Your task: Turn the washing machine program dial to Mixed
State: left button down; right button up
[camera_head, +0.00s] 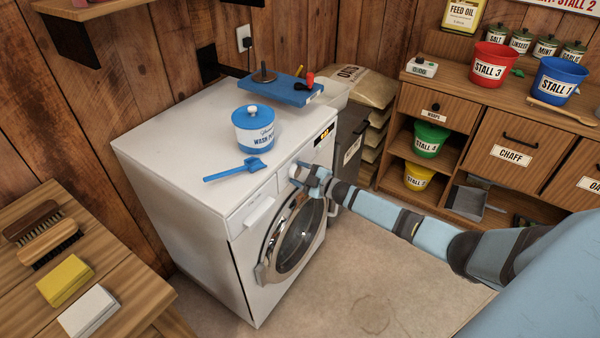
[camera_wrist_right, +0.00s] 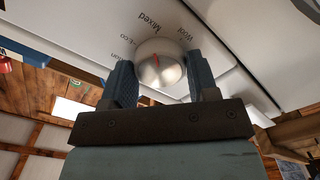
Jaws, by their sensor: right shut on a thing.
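The white washing machine (camera_head: 190,170) stands against the wooden wall. Its program dial (camera_wrist_right: 161,66) is a round silver knob with a red mark, seen close in the right wrist view. The printed label "Mixed" (camera_wrist_right: 148,22) is above the dial, with "Wool" (camera_wrist_right: 184,33) to its right and other labels to its left. The red mark points up, roughly toward "Mixed"; exact alignment is hard to tell. My right gripper (camera_head: 310,180) is at the front panel, its two blue fingers shut on the dial from both sides. In the head view it hides most of the dial. My left gripper is not in view.
The round door (camera_head: 297,238) is below my right gripper. A wooden bench (camera_head: 30,290) with brushes is at left; open floor lies in front.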

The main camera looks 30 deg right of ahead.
jog(key=shift+m, duration=0.5)
jog(key=o, duration=0.9)
jog(key=shift+o, duration=0.2)
jog(key=v, duration=1.4)
jog(key=shift+p, duration=0.45)
jog(key=shift+f, duration=0.1)
